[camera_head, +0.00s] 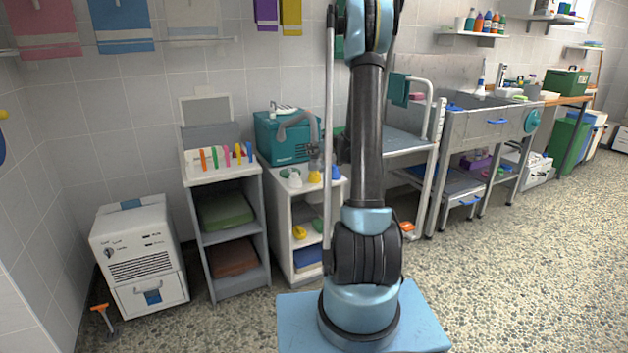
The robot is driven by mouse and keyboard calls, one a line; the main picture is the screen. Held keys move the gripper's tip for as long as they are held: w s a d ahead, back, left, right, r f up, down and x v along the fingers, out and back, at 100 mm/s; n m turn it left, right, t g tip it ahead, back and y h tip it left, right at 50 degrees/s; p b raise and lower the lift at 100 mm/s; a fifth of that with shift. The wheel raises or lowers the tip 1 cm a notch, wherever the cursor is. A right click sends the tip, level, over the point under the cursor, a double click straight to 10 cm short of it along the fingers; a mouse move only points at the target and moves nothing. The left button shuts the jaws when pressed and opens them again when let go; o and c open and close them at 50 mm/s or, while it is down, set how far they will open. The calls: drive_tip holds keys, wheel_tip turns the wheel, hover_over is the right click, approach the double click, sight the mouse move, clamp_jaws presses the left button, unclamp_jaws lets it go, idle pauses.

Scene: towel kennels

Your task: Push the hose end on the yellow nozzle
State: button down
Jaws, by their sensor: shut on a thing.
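The yellow nozzle (314,177) stands on the white top of a small shelf unit, between a white nozzle (294,178) and a blue nozzle (336,173). The grey hose (300,119) arches out from the teal box and bends down toward the nozzles. My gripper (315,163) is small and dark in this view. It is shut on the hose end, above the yellow nozzle. I cannot tell whether the hose end touches the nozzle; the gripper and the small scale hide the contact.
The teal box (275,143) stands behind the nozzles on the white shelf unit (281,235). A rack of coloured combs or brushes (222,160) stands to the left. My arm blocks the right of the unit. A grey table (402,143) stands further right.

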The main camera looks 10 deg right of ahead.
drive_tip(key=shift+f, duration=1.05)
idle(1.1)
drive_tip(key=shift+r, duration=0.1)
idle(0.3)
